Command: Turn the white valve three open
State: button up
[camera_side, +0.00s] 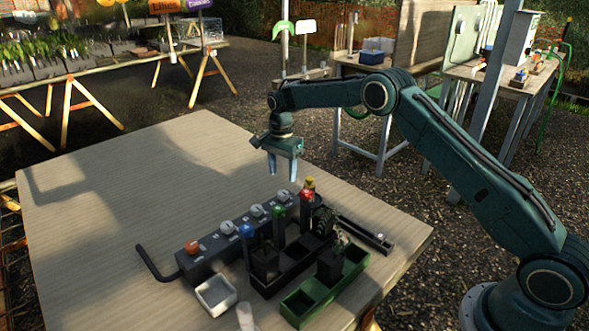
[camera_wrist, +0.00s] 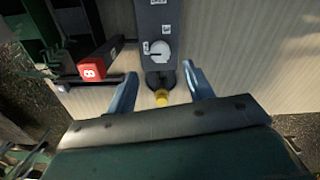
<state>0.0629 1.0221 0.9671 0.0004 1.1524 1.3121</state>
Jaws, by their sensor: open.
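A long dark valve block (camera_side: 208,255) lies on the table, with an orange knob (camera_side: 192,247) at its near-left end. A row of white knobs runs along it: one beside the orange knob (camera_side: 226,228), a middle one (camera_side: 256,210) and a far one (camera_side: 283,196). My gripper (camera_side: 282,170) is open and empty, pointing down above the block's far end. In the wrist view, a white knob (camera_wrist: 160,50) lies just beyond my open fingertips (camera_wrist: 158,78), apart from them.
A black rack (camera_side: 268,283) beside the block holds a blue-capped tube (camera_side: 246,231), a green-capped tube (camera_side: 278,211) and a red-and-yellow-topped one (camera_side: 308,187). A green tray (camera_side: 298,305) and white dish (camera_side: 216,293) stand in front. The table's left side is clear.

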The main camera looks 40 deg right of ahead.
aim_at(283, 193)
jog(key=shift+f, duration=3.55)
jog(key=c, duration=1)
